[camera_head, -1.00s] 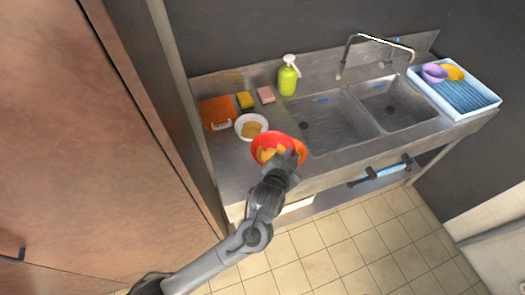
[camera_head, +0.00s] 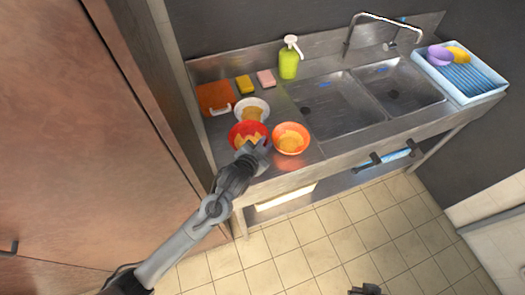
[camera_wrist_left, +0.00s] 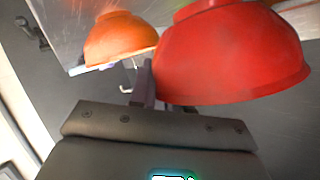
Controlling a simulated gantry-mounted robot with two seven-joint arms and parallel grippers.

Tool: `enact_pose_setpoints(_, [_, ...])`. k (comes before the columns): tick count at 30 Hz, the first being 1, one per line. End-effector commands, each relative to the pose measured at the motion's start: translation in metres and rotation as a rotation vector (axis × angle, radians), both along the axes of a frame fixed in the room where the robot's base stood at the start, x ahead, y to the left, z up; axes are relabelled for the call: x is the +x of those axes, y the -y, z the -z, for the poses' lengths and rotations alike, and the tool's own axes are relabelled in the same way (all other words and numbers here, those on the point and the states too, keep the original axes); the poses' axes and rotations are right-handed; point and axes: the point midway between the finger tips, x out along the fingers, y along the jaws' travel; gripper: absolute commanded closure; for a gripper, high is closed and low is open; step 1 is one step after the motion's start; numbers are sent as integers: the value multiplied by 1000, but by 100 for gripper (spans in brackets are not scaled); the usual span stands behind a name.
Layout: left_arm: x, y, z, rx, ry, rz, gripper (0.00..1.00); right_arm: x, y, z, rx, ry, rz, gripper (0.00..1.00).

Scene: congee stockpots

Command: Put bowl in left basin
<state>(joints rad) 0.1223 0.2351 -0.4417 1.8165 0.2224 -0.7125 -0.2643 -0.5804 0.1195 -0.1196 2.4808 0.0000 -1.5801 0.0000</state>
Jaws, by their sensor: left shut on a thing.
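My left gripper (camera_head: 257,148) is shut on the near right rim of the red bowl (camera_head: 236,132), which holds yellow-orange food. In the left wrist view the red bowl (camera_wrist_left: 235,55) fills the right side, with one finger (camera_wrist_left: 147,82) along its outside; the other finger is hidden. An orange bowl (camera_head: 291,138) with similar food stands just right of it, and it also shows in the left wrist view (camera_wrist_left: 120,40). A white bowl (camera_head: 262,102) with food sits behind the red one. The left basin (camera_head: 335,105) looks empty. A dark part at the bottom edge appears to be my right gripper (camera_head: 365,289).
The right basin (camera_head: 405,88) is empty under the faucet (camera_head: 350,32). A green soap bottle (camera_head: 289,62), pink sponge (camera_head: 265,77), yellow sponge (camera_head: 244,84) and orange board (camera_head: 214,97) line the back. A cabinet rises at left.

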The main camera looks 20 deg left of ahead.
Motion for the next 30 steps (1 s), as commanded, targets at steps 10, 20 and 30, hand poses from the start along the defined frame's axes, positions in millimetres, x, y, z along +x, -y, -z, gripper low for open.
enact_pose_setpoints(10, [0,-4,23,0,-2,0,100,0,-1,3,5,-1,3,100])
enact_pose_setpoints(20, [0,-3,42,0,1,0,100,0,-1,4,2,-1,0,100])
enact_pose_setpoints(30, [0,-3,45,0,0,0,71,0,1,5,-6,-1,-4,100])
